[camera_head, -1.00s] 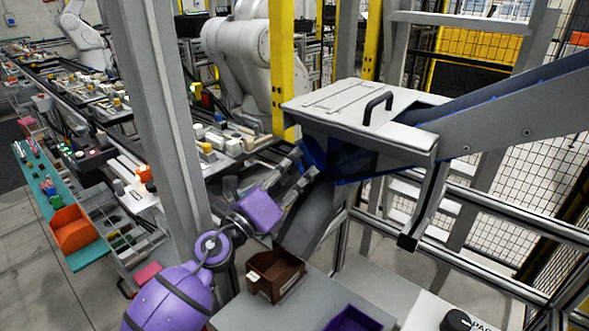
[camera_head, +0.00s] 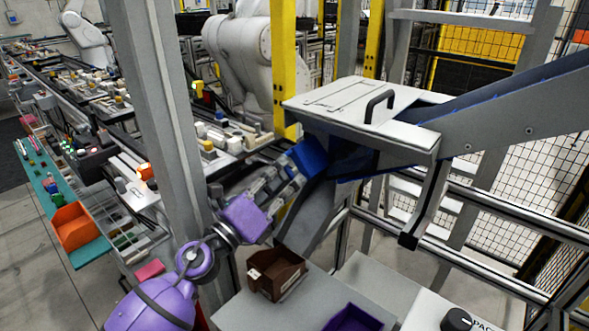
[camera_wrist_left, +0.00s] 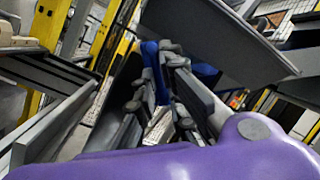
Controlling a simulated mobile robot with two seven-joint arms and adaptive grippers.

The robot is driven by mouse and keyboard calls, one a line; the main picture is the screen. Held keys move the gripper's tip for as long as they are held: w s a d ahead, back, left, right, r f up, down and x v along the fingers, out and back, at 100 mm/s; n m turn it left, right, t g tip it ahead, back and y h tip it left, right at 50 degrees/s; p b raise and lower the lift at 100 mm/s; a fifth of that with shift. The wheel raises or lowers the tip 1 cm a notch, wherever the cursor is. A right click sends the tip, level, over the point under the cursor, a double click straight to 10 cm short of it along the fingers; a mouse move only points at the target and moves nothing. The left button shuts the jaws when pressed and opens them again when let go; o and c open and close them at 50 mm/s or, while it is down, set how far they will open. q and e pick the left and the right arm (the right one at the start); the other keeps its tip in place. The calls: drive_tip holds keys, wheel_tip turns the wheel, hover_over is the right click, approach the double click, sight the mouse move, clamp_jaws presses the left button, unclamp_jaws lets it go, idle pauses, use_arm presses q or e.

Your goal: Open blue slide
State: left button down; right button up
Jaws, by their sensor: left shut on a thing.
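The blue slide (camera_head: 310,157) shows at the left end of the grey chute box (camera_head: 350,103), under its lid. My left gripper (camera_head: 293,172) reaches up to it from the lower left and is shut on its edge. In the left wrist view the blue slide (camera_wrist_left: 153,72) shows as a narrow blue piece between the fingers of my left gripper (camera_wrist_left: 157,78). The rest of the slide is hidden by the fingers and the box. My right gripper is in neither view.
A grey sloping chute (camera_head: 312,222) runs down below the box. A brown bin (camera_head: 276,277) and a purple bin (camera_head: 352,318) stand on the grey surface below. A thick grey post (camera_head: 160,120) stands close left of my left arm. An orange bin (camera_head: 74,227) lies farther left.

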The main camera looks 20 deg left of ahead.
use_arm(q)
drive_tip(key=s+a+b, duration=0.1)
drive_tip(key=s+a, duration=0.2)
drive_tip(key=s, duration=0.7)
drive_tip(key=shift+s+a, duration=0.2)
drive_tip(key=shift+a, duration=0.2)
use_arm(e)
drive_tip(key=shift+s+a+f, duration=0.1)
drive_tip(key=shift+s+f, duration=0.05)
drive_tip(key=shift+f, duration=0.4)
use_arm(q)
drive_tip(key=c, duration=1.8)
unclamp_jaws()
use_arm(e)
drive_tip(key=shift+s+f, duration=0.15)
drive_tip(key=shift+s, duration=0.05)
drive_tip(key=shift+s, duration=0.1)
use_arm(q)
drive_tip(key=v, duration=1.2)
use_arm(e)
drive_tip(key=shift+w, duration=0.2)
